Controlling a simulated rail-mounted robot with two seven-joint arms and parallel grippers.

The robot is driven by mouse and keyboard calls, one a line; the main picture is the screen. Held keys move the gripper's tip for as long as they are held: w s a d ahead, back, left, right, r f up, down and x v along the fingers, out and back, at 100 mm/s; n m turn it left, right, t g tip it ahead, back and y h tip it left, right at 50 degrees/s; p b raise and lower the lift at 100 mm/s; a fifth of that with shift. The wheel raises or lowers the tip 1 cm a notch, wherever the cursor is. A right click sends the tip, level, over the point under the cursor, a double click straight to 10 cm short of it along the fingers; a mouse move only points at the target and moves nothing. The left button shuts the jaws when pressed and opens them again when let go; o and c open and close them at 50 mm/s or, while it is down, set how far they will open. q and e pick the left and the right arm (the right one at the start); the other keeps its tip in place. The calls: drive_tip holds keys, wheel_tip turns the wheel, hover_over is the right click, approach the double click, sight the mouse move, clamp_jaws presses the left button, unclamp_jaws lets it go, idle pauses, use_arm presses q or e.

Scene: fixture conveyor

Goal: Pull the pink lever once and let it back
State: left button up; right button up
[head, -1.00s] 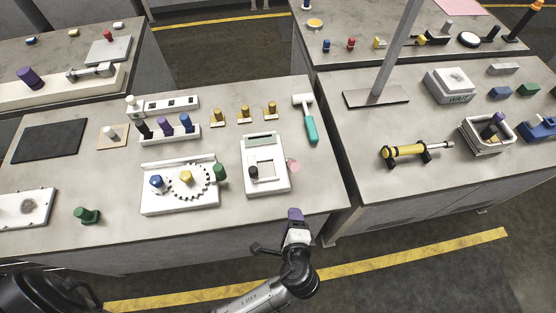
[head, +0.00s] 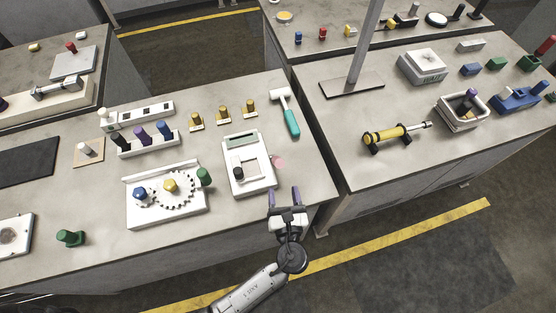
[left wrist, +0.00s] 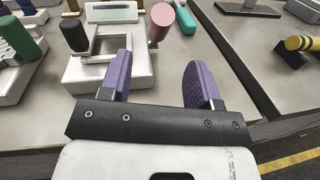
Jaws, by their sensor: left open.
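The pink lever (head: 277,162) sticks out from the right side of a white device (head: 262,181) near the table's front right. In the left wrist view the pink lever (left wrist: 161,20) is an upright pink cylinder beside the white device (left wrist: 139,72), beyond my fingertips. My left gripper (head: 284,193) is open with purple fingers, at the table's front edge, just in front of the lever and apart from it. In the left wrist view the left gripper (left wrist: 160,75) has nothing between its fingers. My right gripper is not in view.
A black knob (head: 238,172) stands on the white device. A teal-handled hammer (head: 291,121) lies behind it. A gear fixture (head: 168,213) and green knob (head: 204,176) are to the left. A gap separates this table from the right one, which holds a yellow cylinder (head: 392,135).

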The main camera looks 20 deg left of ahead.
sight(278, 161)
use_arm(q)
drive_tip(key=x, duration=1)
drive_tip(key=shift+w+a, duration=0.15)
drive_tip(key=shift+a, duration=0.05)
clamp_jaws()
